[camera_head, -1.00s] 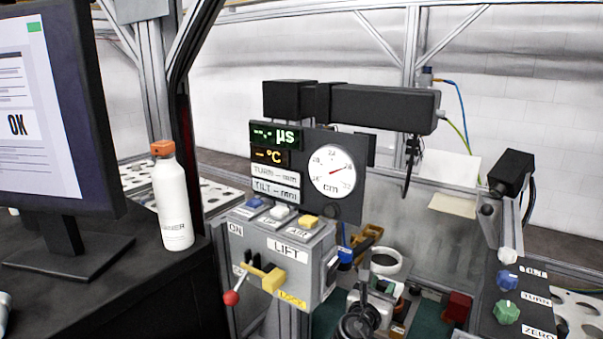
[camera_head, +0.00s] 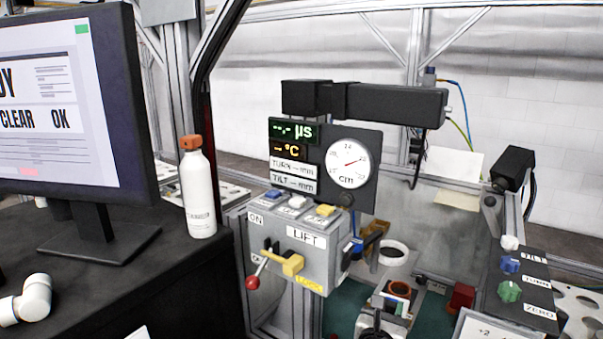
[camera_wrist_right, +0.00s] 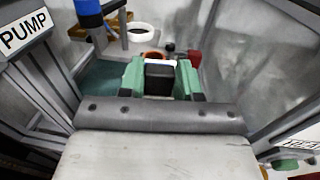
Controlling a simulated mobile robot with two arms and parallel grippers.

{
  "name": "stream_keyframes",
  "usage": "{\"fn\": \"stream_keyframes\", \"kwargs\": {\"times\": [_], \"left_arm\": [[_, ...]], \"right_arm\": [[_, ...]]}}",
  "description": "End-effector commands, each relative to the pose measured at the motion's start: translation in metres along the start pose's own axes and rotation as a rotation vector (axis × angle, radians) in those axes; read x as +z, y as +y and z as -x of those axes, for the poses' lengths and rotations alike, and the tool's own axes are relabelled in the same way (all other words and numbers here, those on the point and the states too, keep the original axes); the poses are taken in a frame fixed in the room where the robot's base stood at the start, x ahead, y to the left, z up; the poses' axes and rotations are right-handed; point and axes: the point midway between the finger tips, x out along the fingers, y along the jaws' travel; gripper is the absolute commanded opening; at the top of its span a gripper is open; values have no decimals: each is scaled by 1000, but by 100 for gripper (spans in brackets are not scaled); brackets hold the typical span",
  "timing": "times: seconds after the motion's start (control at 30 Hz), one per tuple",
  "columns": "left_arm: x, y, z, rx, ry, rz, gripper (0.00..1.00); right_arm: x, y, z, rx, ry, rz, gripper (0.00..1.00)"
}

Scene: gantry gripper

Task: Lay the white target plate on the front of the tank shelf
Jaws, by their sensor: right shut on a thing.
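My right gripper (camera_head: 396,301) is low in the head view, over the teal floor (camera_head: 433,325) of the rig. In the right wrist view its green fingers (camera_wrist_right: 160,78) are shut on a small piece with a thin pale upper edge and a dark near face. I take this piece to be the white target plate (camera_wrist_right: 160,63); its face is mostly hidden. The piece is short of an orange-red ring (camera_head: 400,288) and a white ring (camera_head: 393,253). I cannot make out the tank shelf clearly. My left gripper is out of view.
A grey LIFT box (camera_head: 300,258) with a red-knobbed lever stands left of the gripper. A black knob panel (camera_head: 522,290) is at right. A red block (camera_head: 461,297) sits between. A monitor (camera_head: 75,110) and white bottle (camera_head: 197,195) stand on the dark desk at left.

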Motion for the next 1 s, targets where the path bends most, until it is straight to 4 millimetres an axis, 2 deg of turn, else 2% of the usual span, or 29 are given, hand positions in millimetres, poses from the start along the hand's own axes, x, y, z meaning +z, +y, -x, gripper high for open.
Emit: {"fn": "stream_keyframes", "kwargs": {"times": [0.17, 0.4, 0.53, 0.83, 1.0], "left_arm": [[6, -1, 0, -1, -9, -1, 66], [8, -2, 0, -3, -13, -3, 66], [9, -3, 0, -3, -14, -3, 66], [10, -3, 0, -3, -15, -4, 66], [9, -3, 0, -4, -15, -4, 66]], "right_arm": [[-3, -23, 40, 85, -1, 3, 9], [-7, -70, 129, 291, 3, 9, 9], [-7, -88, 165, 375, 3, 7, 9], [-9, -114, 213, 485, 3, 2, 9], [-8, -111, 213, 495, -1, 3, 9]]}}
